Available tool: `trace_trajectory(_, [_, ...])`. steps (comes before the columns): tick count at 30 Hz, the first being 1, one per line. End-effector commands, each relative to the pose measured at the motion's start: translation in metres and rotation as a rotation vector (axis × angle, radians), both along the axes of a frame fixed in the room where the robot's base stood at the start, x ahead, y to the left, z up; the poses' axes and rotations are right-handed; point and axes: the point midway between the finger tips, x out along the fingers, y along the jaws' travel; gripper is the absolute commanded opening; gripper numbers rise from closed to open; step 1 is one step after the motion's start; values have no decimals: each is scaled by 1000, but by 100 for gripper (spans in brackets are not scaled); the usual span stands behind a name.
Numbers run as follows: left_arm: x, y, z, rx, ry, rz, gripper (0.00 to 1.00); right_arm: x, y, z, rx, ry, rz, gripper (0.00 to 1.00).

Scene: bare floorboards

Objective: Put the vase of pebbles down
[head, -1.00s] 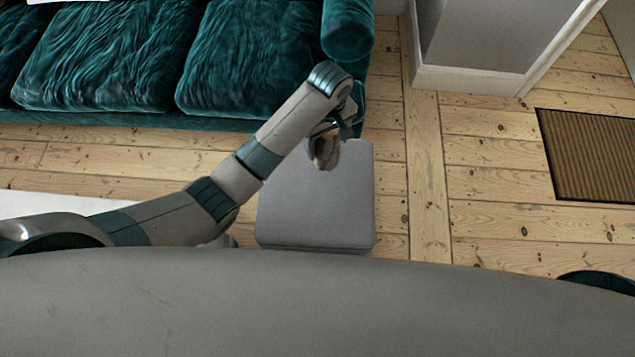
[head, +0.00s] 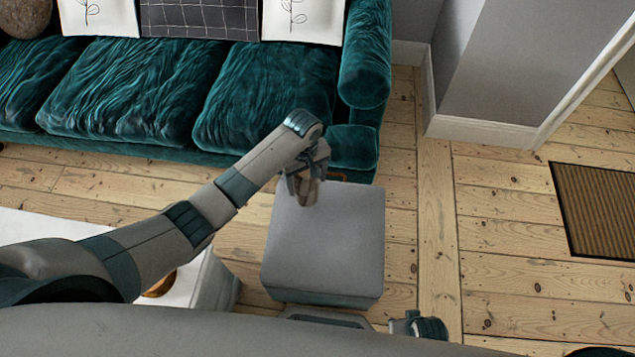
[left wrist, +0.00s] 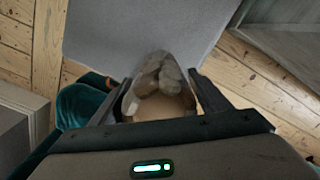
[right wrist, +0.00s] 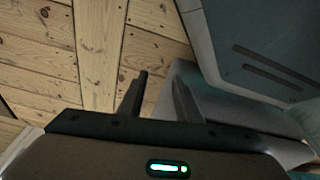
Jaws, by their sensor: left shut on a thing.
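My left gripper (head: 307,180) is shut on the vase of pebbles (head: 304,192), at the far left corner of a grey padded stool (head: 325,245). In the left wrist view the vase (left wrist: 160,88) shows stones inside clear sides, between the two fingers. The stool's grey top (left wrist: 110,30) shows beyond it. I cannot tell whether the vase touches the stool or hangs above it. My right gripper (right wrist: 160,78) is open and empty in the right wrist view, with floorboards and a grey surface beyond it.
A teal velvet sofa (head: 150,90) stands behind the stool. A white piece of furniture (head: 205,285) is at the lower left. A brown mat (head: 600,210) lies at the right. Bare floorboards (head: 490,240) are clear right of the stool.

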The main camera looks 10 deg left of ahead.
Motion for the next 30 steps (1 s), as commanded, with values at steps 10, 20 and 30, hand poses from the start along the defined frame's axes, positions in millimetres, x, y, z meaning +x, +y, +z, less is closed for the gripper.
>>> trace_trajectory(10, [6, 7, -3, -4, -5, -2, 8, 1, 1, 5, 0, -2, 0, 31])
trace_trajectory(20, [6, 8, -12, -3, -5, -1, 8, -3, 0, 2, -1, 6, 0, 31])
trace_trajectory(30, [6, 8, -42, -3, -5, -1, 8, 1, 2, 16, 1, 2, 0, 31])
